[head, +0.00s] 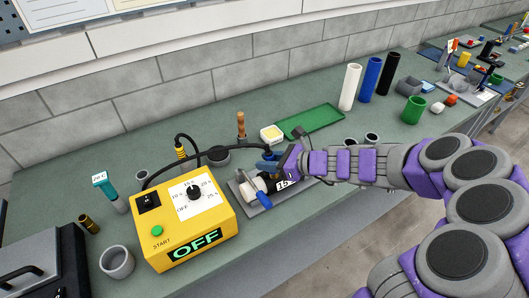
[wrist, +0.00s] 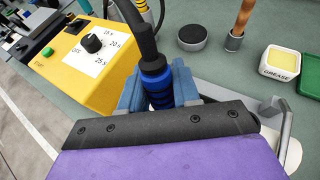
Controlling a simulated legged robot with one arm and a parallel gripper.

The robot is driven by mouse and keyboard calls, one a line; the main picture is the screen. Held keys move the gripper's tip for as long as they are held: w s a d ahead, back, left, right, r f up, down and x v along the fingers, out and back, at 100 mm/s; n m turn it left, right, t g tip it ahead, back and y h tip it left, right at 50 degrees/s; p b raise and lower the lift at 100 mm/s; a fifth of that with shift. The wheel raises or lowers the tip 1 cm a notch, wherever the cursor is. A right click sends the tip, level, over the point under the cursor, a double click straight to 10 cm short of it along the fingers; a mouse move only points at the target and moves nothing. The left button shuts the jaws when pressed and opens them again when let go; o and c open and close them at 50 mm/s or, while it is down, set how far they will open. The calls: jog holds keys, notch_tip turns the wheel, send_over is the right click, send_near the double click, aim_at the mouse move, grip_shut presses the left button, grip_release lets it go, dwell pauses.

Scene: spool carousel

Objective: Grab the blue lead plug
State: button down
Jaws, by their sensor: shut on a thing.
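The blue lead plug (wrist: 155,84) has a ribbed blue body and a black cable end leading away from its top. In the wrist view it sits between the two blue-grey fingers of my gripper (wrist: 158,88), which is shut on it. In the head view my gripper (head: 270,163) is just right of the yellow timer box, above a grey plate, and it mostly hides the plug. The black lead (head: 170,160) arches from there to the left behind the box. I cannot tell whether the plug's lower end is seated in something.
The yellow timer box (head: 190,228) with a dial and a lit OFF sign stands left of my gripper. A grease tub (head: 271,135), a green tray (head: 310,121) and a wooden-handled tool (head: 241,125) stand behind. White, blue and black tubes (head: 371,80) stand farther right.

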jog(key=s+d+r, duration=0.1)
jog(key=s+d, duration=0.3)
jog(key=s, duration=0.7)
